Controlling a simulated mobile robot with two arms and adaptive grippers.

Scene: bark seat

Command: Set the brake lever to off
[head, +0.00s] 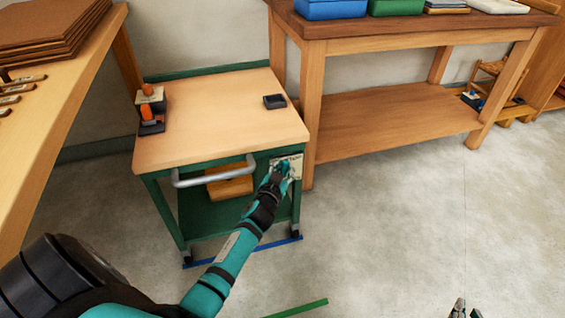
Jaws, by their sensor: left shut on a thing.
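The green cart (222,118) with a light wooden top stands left of centre. A pale plate (296,163) is fixed at its front right, below the top. My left gripper (282,167) is in front of this plate and shut on the brake lever. The fingers hide the lever, so I cannot read its setting. My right gripper (466,308) shows only by its fingertips at the bottom edge, apart and empty, away from the cart.
A grey handle bar (214,174) juts from the cart's front. Orange-topped items (150,108) and a dark tray (274,101) rest on the cart. A workbench (390,105) stands behind right, another table (62,95) at left. Floor at right is clear; a green strip (297,309) lies in front.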

